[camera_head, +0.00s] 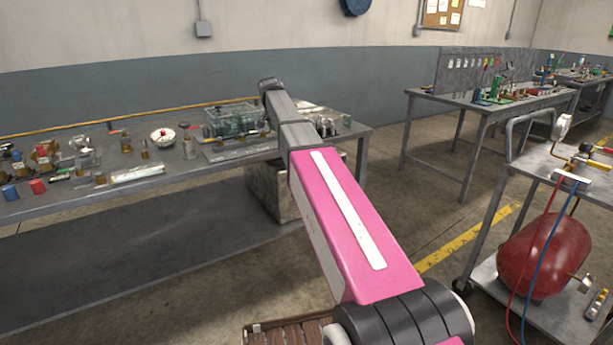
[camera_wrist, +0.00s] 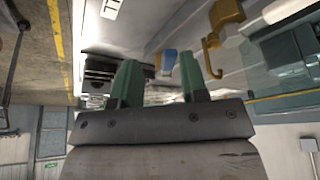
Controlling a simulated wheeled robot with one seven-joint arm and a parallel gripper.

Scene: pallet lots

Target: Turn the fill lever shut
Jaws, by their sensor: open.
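In the wrist view my gripper (camera_wrist: 157,82) shows two green fingertips standing apart, with nothing held between them. A small blue piece (camera_wrist: 168,60) shows beyond and between the fingertips, apparently clear of both. A yellow hooked part (camera_wrist: 211,55) is just right of the right fingertip, and another yellow part (camera_wrist: 226,14) is above it. I cannot tell for sure which of these is the fill lever. In the head view my pink arm reaches toward the bench, and my fingers are hidden. A clear tank (camera_head: 230,119) stands on the bench left of the arm.
The long grey bench (camera_head: 120,190) carries several small fittings and a round white-rimmed dial (camera_head: 163,135). A trolley at right holds a red cylinder (camera_head: 532,262), hoses and brass valves (camera_head: 580,160). Another table (camera_head: 480,103) stands behind. Floor between bench and trolley is mostly clear.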

